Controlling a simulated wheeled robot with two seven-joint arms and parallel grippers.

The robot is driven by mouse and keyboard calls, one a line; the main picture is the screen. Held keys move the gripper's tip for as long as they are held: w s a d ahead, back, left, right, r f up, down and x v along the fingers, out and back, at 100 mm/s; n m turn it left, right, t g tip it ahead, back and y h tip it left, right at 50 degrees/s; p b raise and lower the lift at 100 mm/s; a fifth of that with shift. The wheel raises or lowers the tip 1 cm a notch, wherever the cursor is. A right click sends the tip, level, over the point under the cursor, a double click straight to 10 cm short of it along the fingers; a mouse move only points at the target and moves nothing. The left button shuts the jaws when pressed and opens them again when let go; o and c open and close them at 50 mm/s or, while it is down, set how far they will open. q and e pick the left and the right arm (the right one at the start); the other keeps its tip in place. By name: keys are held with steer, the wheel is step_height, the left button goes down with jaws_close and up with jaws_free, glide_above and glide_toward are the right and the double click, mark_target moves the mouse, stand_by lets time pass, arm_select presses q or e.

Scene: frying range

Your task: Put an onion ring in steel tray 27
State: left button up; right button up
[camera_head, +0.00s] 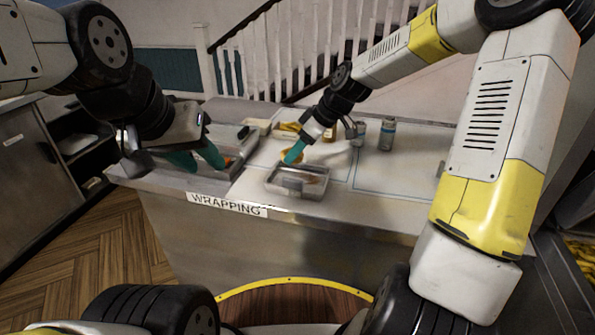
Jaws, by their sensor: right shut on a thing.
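A small steel tray (314,190) stands on the counter near its front edge; I cannot read any number on it. My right gripper (293,155) is just above the tray's back left part, pointing down. It is shut on a golden piece, which looks like an onion ring (288,153), partly hidden by the fingers. My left gripper (198,164) is over the left part of the counter, its teal fingers apart with nothing seen between them.
A grey shaker (387,135) stands further right.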

mark_target(292, 172)
steer(key=r+n+g, duration=0.1)
steer(key=n, duration=0.1)
steer(key=a+r+n+g, duration=0.1)
steer(key=shift+a+r+n+y, duration=0.2)
steer(key=shift+a+n+y, duration=0.1)
steer(key=shift+n, duration=0.1)
step_height(292, 172, down, 10)
steer(key=shift+r, duration=0.15)
steer(key=o, duration=0.7)
